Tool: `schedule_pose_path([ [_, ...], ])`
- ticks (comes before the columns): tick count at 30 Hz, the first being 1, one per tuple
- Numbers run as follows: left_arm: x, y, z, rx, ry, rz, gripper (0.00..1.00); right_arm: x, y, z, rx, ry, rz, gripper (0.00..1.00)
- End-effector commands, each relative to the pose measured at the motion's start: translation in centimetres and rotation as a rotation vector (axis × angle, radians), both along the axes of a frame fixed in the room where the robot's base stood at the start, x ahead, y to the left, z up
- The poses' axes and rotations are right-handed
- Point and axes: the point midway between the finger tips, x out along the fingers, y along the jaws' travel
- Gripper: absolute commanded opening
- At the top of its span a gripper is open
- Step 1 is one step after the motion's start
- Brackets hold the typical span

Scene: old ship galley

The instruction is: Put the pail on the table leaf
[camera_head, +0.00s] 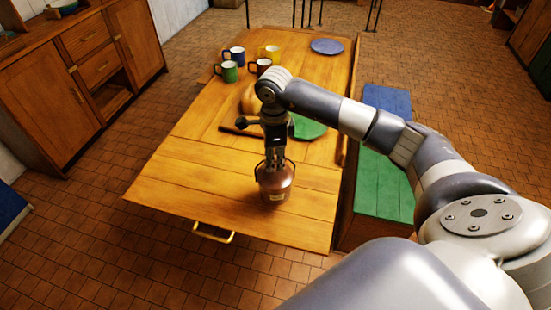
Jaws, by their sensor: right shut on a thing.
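The pail (275,187) is a small copper-brown bucket with a dark bail handle and a light label on its front. It is upright over the near leaf (190,189) of the wooden table. I cannot tell whether its base touches the leaf or hangs just above it. My right gripper (275,158) points down and is shut on the pail's handle, directly above the pail. My left gripper is not in view.
Several mugs (228,71) stand at the table's far left. A blue plate (326,46) lies at the far end, and a green plate (308,128) lies behind my arm. A green bench (383,187) runs along the right side. The leaf's left part is clear.

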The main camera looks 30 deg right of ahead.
Motion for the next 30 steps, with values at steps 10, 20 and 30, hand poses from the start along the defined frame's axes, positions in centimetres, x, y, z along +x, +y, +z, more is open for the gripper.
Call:
schedule_pose_path([
  [10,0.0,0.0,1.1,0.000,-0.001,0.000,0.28,1.3,-1.2,-0.7,0.002,0.000,0.002,0.00],
  [20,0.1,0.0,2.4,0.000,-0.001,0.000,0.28,1.3,-1.3,-3.6,0.001,-0.004,0.001,0.00],
  [30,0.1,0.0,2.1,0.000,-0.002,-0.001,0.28,1.2,-1.3,-4.0,0.001,0.000,0.002,0.34],
])
